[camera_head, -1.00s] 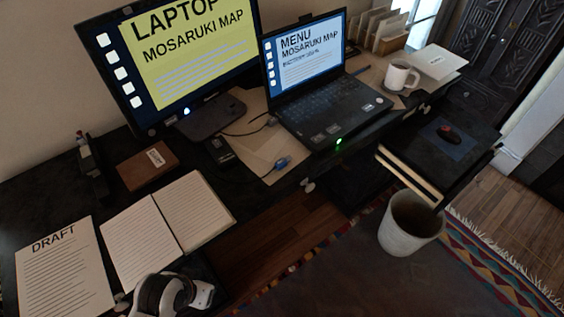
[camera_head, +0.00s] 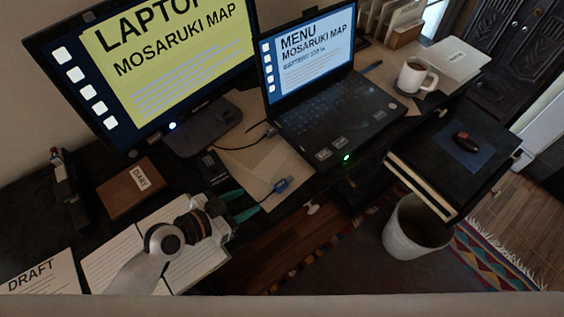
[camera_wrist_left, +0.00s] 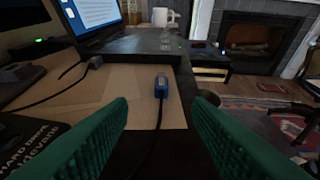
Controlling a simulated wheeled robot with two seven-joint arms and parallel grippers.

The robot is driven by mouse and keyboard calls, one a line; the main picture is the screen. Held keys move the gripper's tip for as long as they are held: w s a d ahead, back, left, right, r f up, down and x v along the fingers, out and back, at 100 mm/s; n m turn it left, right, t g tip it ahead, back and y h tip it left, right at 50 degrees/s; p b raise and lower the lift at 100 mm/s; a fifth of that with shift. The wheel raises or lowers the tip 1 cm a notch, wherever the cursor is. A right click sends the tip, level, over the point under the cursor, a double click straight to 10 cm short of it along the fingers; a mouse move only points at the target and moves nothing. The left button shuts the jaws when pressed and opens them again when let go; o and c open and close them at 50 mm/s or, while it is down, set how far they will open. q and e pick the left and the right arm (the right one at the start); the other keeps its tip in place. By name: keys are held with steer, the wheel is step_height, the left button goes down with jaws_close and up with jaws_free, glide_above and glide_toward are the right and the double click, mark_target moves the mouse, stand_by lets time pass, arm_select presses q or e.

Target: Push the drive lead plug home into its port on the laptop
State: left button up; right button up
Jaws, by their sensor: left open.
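The laptop (camera_head: 305,135) stands open on the desk with a lit screen; its near side also shows in the wrist view (camera_wrist_left: 135,44). A blue plug (camera_head: 281,186) on a dark lead lies on the pale paper by the laptop's near left corner, apart from it. In the wrist view the blue plug (camera_wrist_left: 161,87) lies ahead, between the fingertip lines, its lead running back towards me. My left gripper (camera_head: 244,204), with green fingers, is open and empty, left of the blue plug. The port is not clearly visible. My right gripper is out of view.
A second, dark plug (camera_head: 271,131) lies beside the laptop's left edge. The hard drive (camera_wrist_left: 30,146) is left of my fingers. The monitor (camera_head: 165,60), diary (camera_head: 130,189) and open notebook (camera_head: 118,260) are further left. A mug (camera_head: 412,77) stands right of the laptop.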

mark_target(281, 184)
arm_select(q)
steer(key=shift+w+d, duration=0.35)
steer(key=x, duration=0.3)
steer(key=p+x, duration=0.1)
steer(key=shift+s+d+f, duration=0.1)
steer(key=shift+d, duration=0.35)
steer(key=shift+w+d+f, duration=0.15)
steer(key=shift+w, duration=0.1)
steer(key=p+x, duration=0.1)
steer(key=x, duration=0.1)
steer(key=shift+w+d, duration=0.25)
steer(key=shift+w, duration=0.15)
steer(key=shift+x, duration=1.05)
steer(key=shift+f, duration=0.2)
steer(key=shift+c, duration=1)
jaws_close()
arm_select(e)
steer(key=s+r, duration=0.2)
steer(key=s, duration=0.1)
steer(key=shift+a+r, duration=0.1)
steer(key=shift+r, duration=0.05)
